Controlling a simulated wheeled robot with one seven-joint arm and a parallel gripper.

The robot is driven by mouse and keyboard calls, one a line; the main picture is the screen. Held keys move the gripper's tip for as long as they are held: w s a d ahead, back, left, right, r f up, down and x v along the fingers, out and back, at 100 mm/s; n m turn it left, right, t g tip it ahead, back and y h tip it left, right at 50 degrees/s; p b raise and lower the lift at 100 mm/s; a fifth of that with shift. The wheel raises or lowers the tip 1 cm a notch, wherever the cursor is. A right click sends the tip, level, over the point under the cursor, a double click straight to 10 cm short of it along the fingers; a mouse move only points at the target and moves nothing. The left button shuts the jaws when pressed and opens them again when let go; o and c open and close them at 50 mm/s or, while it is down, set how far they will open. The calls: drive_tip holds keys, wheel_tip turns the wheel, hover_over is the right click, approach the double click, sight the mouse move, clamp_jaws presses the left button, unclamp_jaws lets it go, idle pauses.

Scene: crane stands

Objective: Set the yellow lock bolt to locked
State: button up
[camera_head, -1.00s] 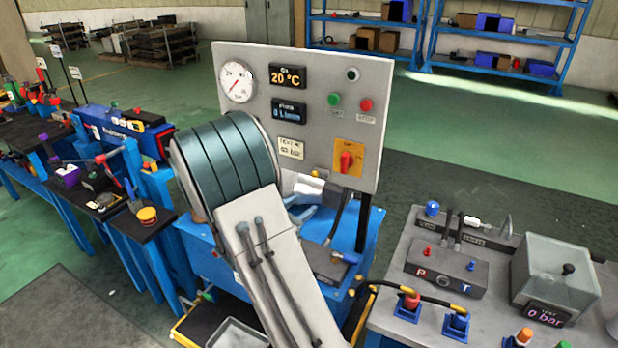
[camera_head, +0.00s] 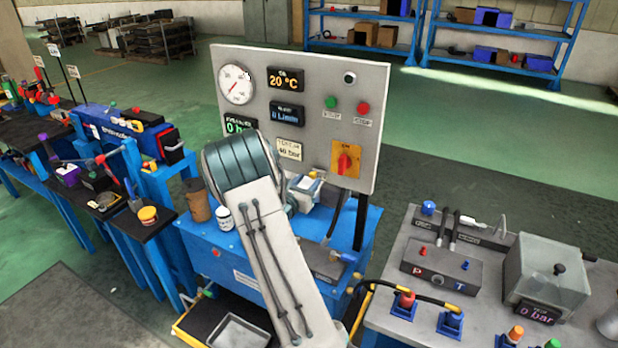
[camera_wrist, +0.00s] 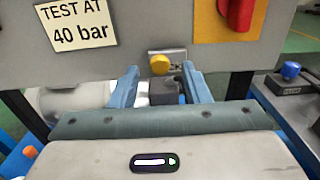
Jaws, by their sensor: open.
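The yellow lock bolt shows as a round yellow knob (camera_wrist: 160,65) on a small metal plate at the lower edge of the grey panel. In the head view the knob (camera_head: 313,174) is a small yellow spot just right of my arm. I cannot tell its locked or unlocked position. My gripper (camera_wrist: 160,69) is open, with its blue fingers left and right of the knob in the wrist view. No contact shows, and the depth between fingertips and knob is unclear.
The grey panel (camera_head: 310,75) stands behind the bolt. A red rotary switch (camera_head: 344,160) on an orange plate is above and right of it. A dark post (camera_wrist: 240,85) is right of my fingers. A brown cup (camera_head: 198,200) stands left of my arm.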

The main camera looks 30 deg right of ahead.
drive_tip(key=shift+x, duration=0.8)
